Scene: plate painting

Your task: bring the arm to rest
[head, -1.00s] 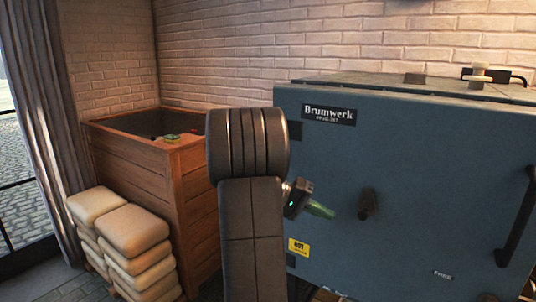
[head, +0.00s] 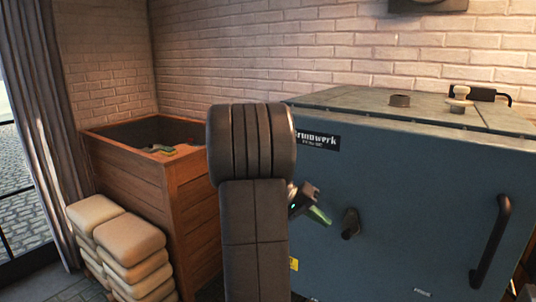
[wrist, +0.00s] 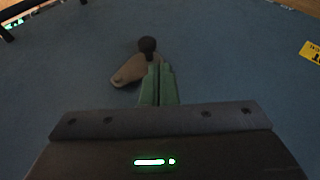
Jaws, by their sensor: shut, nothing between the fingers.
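My gripper (head: 318,215) shows in the head view just right of my dark arm, in front of the blue-grey kiln door (head: 420,240). Its green fingers point right and down, and look shut and empty. In the wrist view the two green fingers (wrist: 159,84) lie side by side with only a thin line between them. A dark knob (head: 350,223) on the kiln door is just right of the fingertips.
A black door handle (head: 491,243) is at the right. A pale knob (head: 460,93) stands on the kiln top. A brown wooden crate (head: 193,230) and stacked tan sacks (head: 131,238) stand at the left. My arm hides the space between crate and kiln.

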